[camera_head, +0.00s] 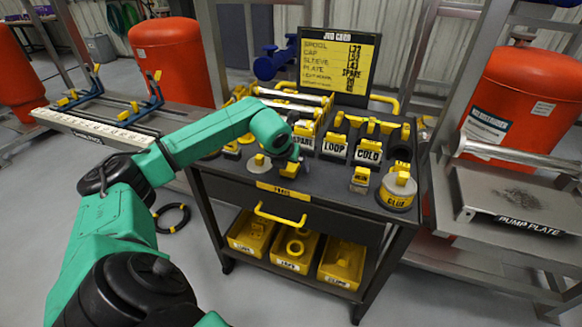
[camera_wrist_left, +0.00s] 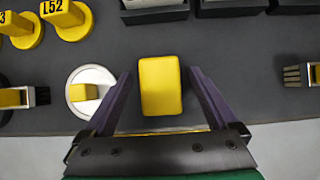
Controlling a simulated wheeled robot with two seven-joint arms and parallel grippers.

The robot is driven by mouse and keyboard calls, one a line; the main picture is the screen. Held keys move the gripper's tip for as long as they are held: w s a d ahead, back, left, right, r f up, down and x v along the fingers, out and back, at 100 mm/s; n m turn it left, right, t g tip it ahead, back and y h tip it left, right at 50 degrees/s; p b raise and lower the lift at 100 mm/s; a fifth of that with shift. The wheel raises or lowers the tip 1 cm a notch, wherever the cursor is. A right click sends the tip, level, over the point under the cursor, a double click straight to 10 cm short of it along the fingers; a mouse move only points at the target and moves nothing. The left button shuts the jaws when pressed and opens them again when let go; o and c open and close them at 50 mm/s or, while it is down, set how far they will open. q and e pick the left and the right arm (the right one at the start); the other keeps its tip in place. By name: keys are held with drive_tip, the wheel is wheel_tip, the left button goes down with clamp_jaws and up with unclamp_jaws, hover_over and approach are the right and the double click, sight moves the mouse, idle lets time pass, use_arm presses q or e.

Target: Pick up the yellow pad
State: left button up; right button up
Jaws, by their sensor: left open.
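The yellow pad (camera_wrist_left: 160,86) is a small rounded yellow block on the dark cart top. In the left wrist view it lies between the two purple fingers of my left gripper (camera_wrist_left: 157,98), with a gap to the finger on each side. My left gripper is open and empty. In the head view the left gripper (camera_head: 289,168) points down at the front part of the cart top, and the pad (camera_head: 287,172) shows partly beneath it. My right gripper does not show in either view.
A silver disc with a yellow block (camera_wrist_left: 90,91) lies left of the gripper, and a small brush (camera_wrist_left: 300,76) lies right. Labelled dark bins (camera_head: 335,146) stand behind. A round yellow tin (camera_head: 397,191) stands at the cart's right. A yellow drawer handle (camera_head: 279,216) sticks out in front.

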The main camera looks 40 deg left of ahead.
use_arm(q)
drive_tip(key=c, duration=1.4)
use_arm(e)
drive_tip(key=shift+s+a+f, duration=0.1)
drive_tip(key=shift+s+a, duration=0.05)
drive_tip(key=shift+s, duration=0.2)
use_arm(q)
drive_tip(key=shift+r, duration=0.1)
drive_tip(key=shift+c, duration=0.2)
drive_tip(key=shift+r, duration=0.2)
wheel_tip(320, 180, up, 20)
drive_tip(key=p, duration=0.2)
drive_tip(key=shift+f, duration=0.2)
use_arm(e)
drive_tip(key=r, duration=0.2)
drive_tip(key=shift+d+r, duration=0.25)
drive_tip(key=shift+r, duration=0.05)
